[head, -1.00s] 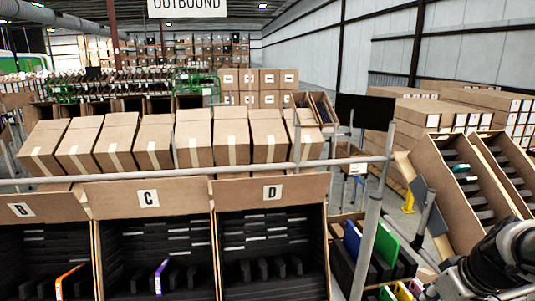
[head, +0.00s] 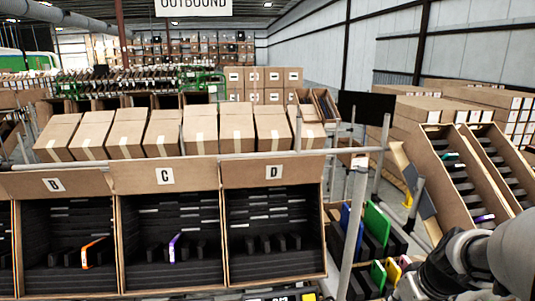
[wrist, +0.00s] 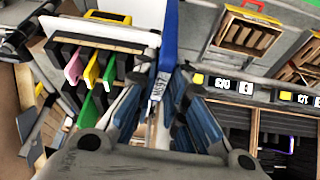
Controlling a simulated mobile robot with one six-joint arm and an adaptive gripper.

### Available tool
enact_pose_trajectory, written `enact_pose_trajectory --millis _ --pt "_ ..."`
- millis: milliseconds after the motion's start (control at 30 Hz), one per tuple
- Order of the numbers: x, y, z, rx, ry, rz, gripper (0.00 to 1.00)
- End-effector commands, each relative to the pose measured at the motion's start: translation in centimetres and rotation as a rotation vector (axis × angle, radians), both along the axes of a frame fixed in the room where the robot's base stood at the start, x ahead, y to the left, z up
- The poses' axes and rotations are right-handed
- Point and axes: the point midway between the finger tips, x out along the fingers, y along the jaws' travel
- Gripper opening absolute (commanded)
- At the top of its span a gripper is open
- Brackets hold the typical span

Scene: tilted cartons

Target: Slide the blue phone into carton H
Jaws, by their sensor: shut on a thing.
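In the wrist view the blue phone (wrist: 169,40) stands upright as a narrow slab with a white label near its lower end. My gripper (wrist: 160,88) is shut on that lower end. The phone's upper end sticks out past the fingertips. The head view shows cartons B (head: 53,185), C (head: 165,176) and D (head: 274,173), tilted, with black slotted insides.
A black slotted rack (wrist: 62,52) with pink, yellow and green items lies left of the phone in the wrist view. Cartons with small labels (wrist: 246,87) are at its right. A grey post (head: 352,225) and rail stand close in the head view, with tilted cartons (head: 450,180) beyond.

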Motion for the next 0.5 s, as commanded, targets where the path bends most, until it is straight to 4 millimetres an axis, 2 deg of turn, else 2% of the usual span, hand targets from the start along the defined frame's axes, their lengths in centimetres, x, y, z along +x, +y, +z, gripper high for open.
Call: enact_pose_trajectory --millis 33,167,300,400,500 --pt "0.7 1.5 -1.1 0.002 0.003 0.004 0.0" --pt "2.4 5.5 -3.6 0.0 0.004 -0.009 0.0" --pt "4.1 11.0 -6.3 -0.001 0.004 -0.014 0.0" --pt "4.8 14.3 -7.7 -0.002 0.002 -0.017 0.0" --pt "5.1 16.4 -8.5 -0.001 0.001 -0.02 0.0"
